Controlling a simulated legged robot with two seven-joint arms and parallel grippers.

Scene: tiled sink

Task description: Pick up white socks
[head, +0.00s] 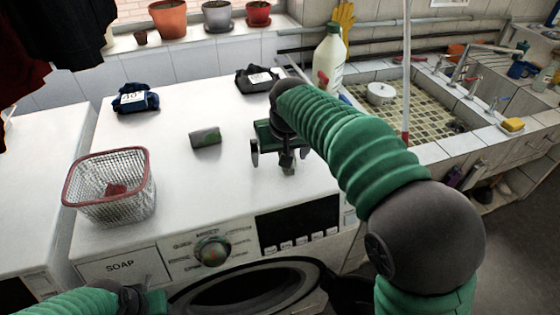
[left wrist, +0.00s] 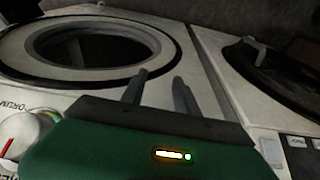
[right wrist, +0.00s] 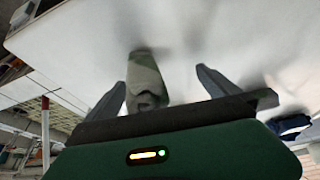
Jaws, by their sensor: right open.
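A small grey roll with a green spot (head: 205,137) lies on the white machine top. It looks grey rather than white. My right gripper (head: 279,150) is open and points down over the machine top, to the right of that roll. In the right wrist view, a pale grey roll with a green patch (right wrist: 147,80) shows between the spread fingers of my right gripper (right wrist: 163,85). I cannot tell whether it is the same roll or whether the fingers touch it. My left gripper (left wrist: 160,90) is open and empty, low by the machine front.
Dark blue folded socks (head: 135,98) and dark grey ones (head: 256,80), both labelled, lie at the back. A wire basket (head: 108,200) stands at the left. A white bottle (head: 330,55) stands beside the tiled sink (head: 430,105). The round door (head: 250,290) is below.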

